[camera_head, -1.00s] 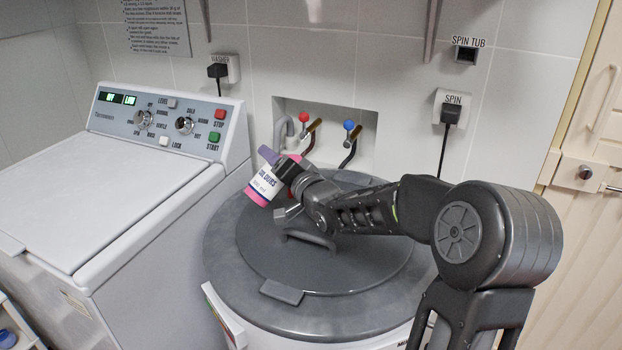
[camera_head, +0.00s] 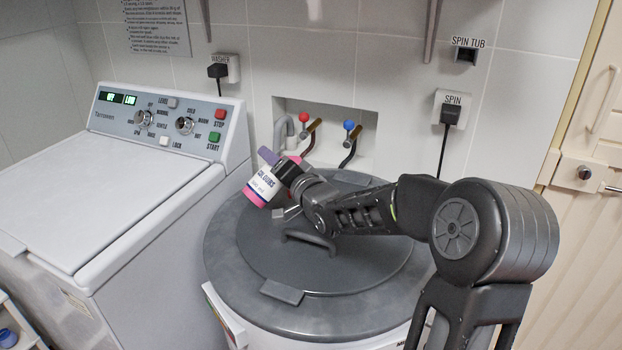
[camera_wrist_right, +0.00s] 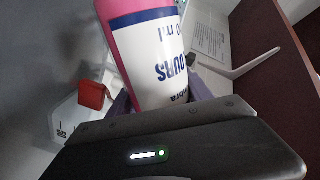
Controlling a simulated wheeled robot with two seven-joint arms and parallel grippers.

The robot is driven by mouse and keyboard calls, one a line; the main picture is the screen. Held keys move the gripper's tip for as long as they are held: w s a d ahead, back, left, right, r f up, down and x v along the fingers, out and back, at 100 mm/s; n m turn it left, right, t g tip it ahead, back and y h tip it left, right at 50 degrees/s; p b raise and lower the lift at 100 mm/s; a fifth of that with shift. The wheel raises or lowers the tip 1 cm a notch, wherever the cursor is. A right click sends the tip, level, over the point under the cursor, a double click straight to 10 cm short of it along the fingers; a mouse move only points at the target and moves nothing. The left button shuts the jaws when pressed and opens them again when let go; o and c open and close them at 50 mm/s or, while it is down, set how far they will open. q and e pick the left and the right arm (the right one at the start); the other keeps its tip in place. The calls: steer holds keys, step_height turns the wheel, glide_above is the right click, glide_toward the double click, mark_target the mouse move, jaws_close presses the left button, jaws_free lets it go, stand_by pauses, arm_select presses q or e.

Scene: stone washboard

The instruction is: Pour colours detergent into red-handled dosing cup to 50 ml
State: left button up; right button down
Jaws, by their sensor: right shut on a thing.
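The colours detergent is a pink bottle with a white label (camera_head: 262,187), tilted above the grey round tub lid. My right gripper (camera_head: 276,168) is shut on it, with purple fingers on its sides. In the right wrist view the bottle (camera_wrist_right: 150,50) fills the upper middle, its label lettering upside down, between the fingers. A red piece (camera_wrist_right: 93,95) shows left of the bottle there; I cannot tell whether it is the dosing cup's handle. I cannot make out the dosing cup for sure in the head view. My left gripper is not in view.
The spin tub's grey lid (camera_head: 330,295) with a raised handle lies below the right arm. A white washer (camera_head: 100,200) with a control panel stands at left. Red and blue taps (camera_head: 349,125) sit in a wall recess behind. A cream door (camera_head: 585,220) is at right.

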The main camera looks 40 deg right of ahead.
steer(key=shift+a+r+m+p, duration=0.25)
steer(key=shift+m+p, duration=0.55)
steer(key=shift+p, duration=0.35)
steer(key=shift+a+r+m+p, duration=0.2)
steer(key=shift+m+p, duration=0.6)
steer(key=shift+p, duration=0.35)
stand_by(2.5)
steer(key=shift+a+f+m+y+b, duration=0.3)
steer(key=shift+f+m, duration=0.35)
steer(key=shift+m, duration=0.15)
stand_by(1.7)
stand_by(0.7)
